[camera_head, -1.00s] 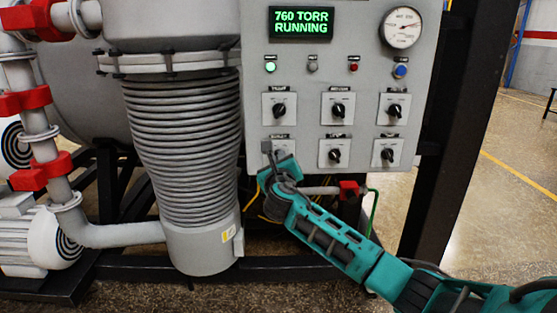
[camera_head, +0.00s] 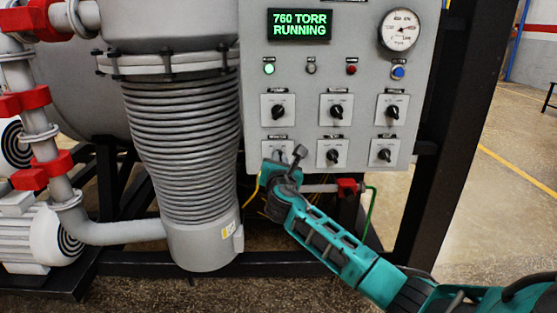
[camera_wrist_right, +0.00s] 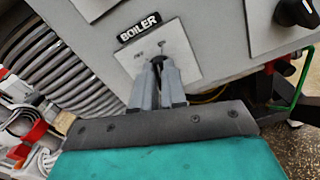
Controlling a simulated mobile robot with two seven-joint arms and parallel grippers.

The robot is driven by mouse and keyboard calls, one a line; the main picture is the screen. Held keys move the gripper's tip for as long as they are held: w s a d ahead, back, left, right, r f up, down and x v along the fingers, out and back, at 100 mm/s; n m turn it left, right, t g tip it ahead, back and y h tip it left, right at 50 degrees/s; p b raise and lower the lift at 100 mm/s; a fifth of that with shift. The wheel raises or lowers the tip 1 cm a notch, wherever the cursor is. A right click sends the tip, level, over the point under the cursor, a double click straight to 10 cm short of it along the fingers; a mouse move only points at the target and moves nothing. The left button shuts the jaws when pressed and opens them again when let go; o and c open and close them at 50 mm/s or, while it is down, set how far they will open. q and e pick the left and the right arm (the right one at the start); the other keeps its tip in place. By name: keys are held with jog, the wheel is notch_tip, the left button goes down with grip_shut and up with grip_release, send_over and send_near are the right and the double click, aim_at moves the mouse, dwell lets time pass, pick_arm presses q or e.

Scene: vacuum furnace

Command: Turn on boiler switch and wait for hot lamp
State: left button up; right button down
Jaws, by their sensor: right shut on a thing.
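The boiler switch (camera_wrist_right: 157,61) is a dark knob on a pale square plate under the BOILER label in the right wrist view. My right gripper (camera_wrist_right: 158,72) is shut on this knob, and its grey fingers hide most of it. A row of lamps sits below the display: a bright green one (camera_head: 269,68), a dark grey one (camera_head: 311,68), and a dull red one (camera_head: 351,69). Their labels are too small to read. My left gripper is not in view.
The grey control panel (camera_head: 300,100) has a green display (camera_head: 300,24) reading 760 TORR RUNNING, a round gauge (camera_head: 399,30), a blue button (camera_head: 398,72) and several other black knobs. A ribbed grey column (camera_head: 185,150) stands close at left. Open floor (camera_head: 500,220) lies at right.

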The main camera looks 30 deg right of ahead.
jog(key=shift+m, duration=1.2)
jog(key=c, duration=1.2)
grip_release()
jog(key=v, duration=1.3)
